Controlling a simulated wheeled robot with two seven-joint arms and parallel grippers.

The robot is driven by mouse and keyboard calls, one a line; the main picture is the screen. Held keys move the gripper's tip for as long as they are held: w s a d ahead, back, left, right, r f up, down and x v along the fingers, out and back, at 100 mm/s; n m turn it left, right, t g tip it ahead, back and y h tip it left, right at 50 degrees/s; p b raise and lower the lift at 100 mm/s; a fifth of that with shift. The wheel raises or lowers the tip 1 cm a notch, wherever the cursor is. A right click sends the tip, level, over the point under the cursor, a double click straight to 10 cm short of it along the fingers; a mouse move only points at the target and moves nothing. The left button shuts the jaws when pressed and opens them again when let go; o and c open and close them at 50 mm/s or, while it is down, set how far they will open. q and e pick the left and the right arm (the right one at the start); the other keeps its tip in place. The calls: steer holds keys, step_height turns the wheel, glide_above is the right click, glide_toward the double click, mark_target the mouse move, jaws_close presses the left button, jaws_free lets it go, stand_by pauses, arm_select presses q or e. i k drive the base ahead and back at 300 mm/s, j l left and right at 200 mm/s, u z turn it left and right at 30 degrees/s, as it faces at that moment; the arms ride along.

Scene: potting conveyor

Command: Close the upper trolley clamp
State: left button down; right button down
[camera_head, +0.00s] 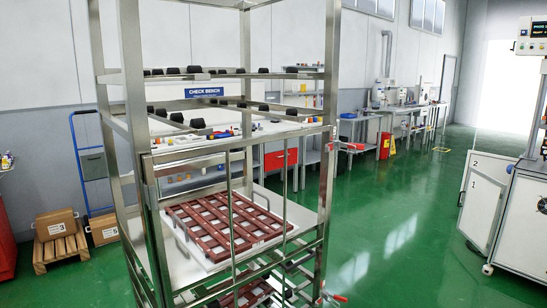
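A tall metal trolley (133,115) stands close in front of me, left of centre. The upper trolley clamp (350,147) is a small metal clamp with a red handle end on the trolley's right front post. It sticks out to the right of the post. A second, lower clamp (338,298) with a red tip sits low on the same post, near the bottom edge. I cannot tell at this size how either clamp's jaw sits. Neither of my grippers is in view.
A tray with a brown-red lattice (228,225) lies on a trolley shelf behind upright bars, with another lattice below. Cartons (57,224) on a pallet and a blue hand truck (75,150) stand left. A white cabinet (500,215) stands right. Green floor (400,235) between is clear.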

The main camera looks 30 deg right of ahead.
mark_target(359, 146)
steer(key=z, duration=1.45)
